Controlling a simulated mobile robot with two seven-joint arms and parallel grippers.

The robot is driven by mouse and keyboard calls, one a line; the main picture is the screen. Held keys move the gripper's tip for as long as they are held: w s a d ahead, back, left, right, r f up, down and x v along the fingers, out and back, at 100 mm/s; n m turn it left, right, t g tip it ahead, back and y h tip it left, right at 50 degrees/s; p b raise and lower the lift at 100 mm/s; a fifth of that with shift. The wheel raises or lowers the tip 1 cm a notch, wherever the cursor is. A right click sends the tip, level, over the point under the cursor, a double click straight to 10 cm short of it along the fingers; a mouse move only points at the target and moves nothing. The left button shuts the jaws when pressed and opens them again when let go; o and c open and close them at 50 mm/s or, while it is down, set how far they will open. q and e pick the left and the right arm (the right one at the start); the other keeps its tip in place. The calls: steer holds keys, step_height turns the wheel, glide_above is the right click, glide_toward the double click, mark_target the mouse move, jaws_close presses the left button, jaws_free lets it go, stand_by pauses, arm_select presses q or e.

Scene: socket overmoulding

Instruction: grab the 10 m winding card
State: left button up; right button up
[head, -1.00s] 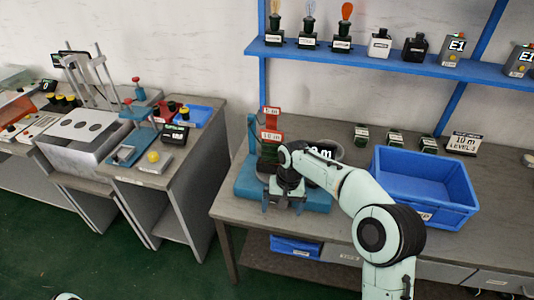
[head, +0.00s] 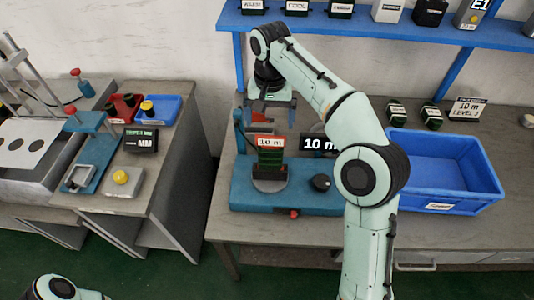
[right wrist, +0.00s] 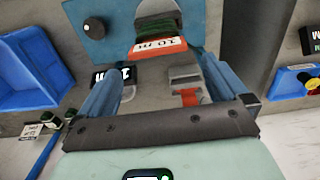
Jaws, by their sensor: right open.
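The 10 m winding card (head: 270,157) has a red-edged white label reading "10 m" above dark green winding. It stands upright on the blue winding station (head: 240,190). In the right wrist view the card (right wrist: 160,45) lies just beyond the fingertips, and its label faces up in the picture. My right gripper (head: 271,112) is open and empty, above and apart from the card in the head view. Its two blue fingers (right wrist: 163,72) show spread in the right wrist view. A grey and red piece (right wrist: 187,92) shows between them. My left gripper is not in view.
A black "10 m" display (head: 318,145) and a black knob (head: 321,183) are right of the card. A blue bin (head: 440,200) stands at the right, beyond my forearm. The blue shelf (head: 400,28) runs above. Another bench (head: 130,205) stands at left.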

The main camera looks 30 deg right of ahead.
mark_target(271, 145)
steer(key=f, duration=0.1)
steer(key=f+b, duration=0.1)
steer(key=f, duration=0.3)
steer(key=shift+s+f, duration=0.1)
steer(key=shift+s, duration=0.15)
steer(key=shift+w+f+b, duration=0.1)
steer(key=shift+f+b, duration=0.2)
steer(key=shift+f, duration=0.15)
step_height(271, 145, down, 5)
steer(key=shift+b, duration=0.7)
steer(key=shift+r, duration=0.1)
steer(key=c, duration=1.4)
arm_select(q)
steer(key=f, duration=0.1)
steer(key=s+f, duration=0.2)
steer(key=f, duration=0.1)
arm_select(e)
steer(key=shift+c, duration=0.2)
steer(key=shift+r, duration=0.1)
